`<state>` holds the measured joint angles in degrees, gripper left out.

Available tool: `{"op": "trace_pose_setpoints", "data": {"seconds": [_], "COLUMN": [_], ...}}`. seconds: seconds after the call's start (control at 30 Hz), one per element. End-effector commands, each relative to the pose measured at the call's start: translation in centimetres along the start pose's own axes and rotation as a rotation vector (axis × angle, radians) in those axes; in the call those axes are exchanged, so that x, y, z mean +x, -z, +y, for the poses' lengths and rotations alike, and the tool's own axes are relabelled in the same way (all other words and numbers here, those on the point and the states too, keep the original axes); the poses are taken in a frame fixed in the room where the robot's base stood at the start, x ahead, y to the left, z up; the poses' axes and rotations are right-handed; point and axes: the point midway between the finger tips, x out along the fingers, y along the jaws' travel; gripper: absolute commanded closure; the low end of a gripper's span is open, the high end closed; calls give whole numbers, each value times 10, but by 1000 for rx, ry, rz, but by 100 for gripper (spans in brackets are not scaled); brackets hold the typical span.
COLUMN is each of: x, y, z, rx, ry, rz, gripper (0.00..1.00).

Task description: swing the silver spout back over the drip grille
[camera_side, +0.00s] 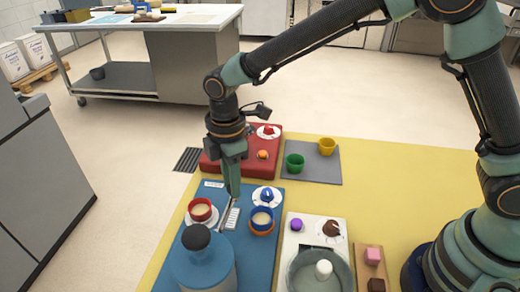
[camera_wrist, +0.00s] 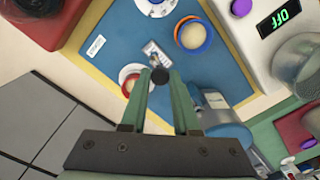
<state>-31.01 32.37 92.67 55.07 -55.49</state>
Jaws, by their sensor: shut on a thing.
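The silver spout (camera_side: 224,216) is a thin bar on the blue station, running from beside the blue tank (camera_side: 204,268) up to my fingertips. My gripper (camera_side: 233,192) points down and is shut at its upper end. In the wrist view, my fingertips (camera_wrist: 160,82) close around a dark round knob (camera_wrist: 160,75), which seems to be on the spout; the rest of the spout is largely hidden. The pale drip grille (camera_side: 232,219) lies just right of the spout, and in the wrist view the grille (camera_wrist: 154,50) shows just beyond the knob.
A red cup (camera_side: 201,209) on a white saucer stands close left of the spout. A blue-rimmed cup (camera_side: 262,220) on an orange saucer stands to the right. A white dial with a blue knob (camera_side: 267,194) is behind it. A red station (camera_side: 230,168) lies further back.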

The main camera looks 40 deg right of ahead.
Motion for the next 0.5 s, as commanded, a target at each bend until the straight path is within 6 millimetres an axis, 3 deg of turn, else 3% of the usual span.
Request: {"op": "trace_pose_setpoints", "data": {"seconds": [0.5], "x": [-2], "y": [6], "z": [6], "rx": [-62], "ry": [-8], "rz": [5], "gripper": [100]}}
